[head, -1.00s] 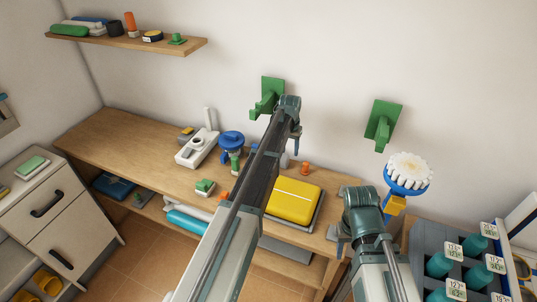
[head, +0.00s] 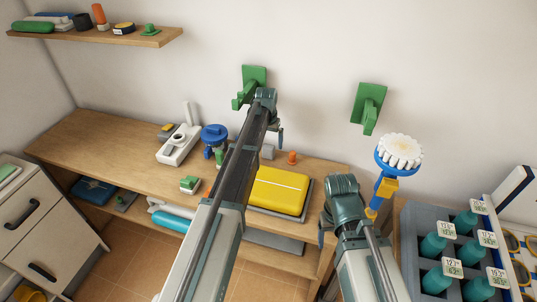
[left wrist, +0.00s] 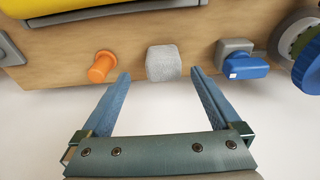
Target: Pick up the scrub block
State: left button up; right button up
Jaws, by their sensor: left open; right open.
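A rough grey block (left wrist: 163,62), which looks like the scrub block, lies on the wooden bench near its wall-side edge. In the head view it is a small grey shape (head: 267,151) partly behind my left arm. My left gripper (left wrist: 159,76) is open and empty. In the left wrist view its fingertips stand either side of the block's near end, apart from it. In the head view the left wrist (head: 265,98) is over the back of the bench. My right gripper (head: 323,232) is open at the bench's right end, mostly hidden by its wrist.
An orange knob (left wrist: 101,67) and a blue clamp-like piece (left wrist: 243,64) flank the block closely. A yellow case (head: 277,190) lies on the bench. Green wall hooks (head: 250,86) and (head: 368,107) jut from the wall. A white-topped brush (head: 400,153) and bottle crate (head: 409,222) are right.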

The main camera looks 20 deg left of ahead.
aim_at(269, 146)
pick_arm(q)
jog(key=f+b, duration=0.2)
jog(key=f, duration=0.1)
jog(key=w+f+b, duration=0.1)
jog(key=shift+a+f+b, duration=0.25)
jog(key=shift+b, duration=0.15)
jog(key=shift+r, duration=0.1)
jog(key=shift+s, duration=0.1)
grip_shut()
jog(key=shift+r, duration=0.1)
notch_tip(269, 146, up, 10)
jog(key=p, duration=1)
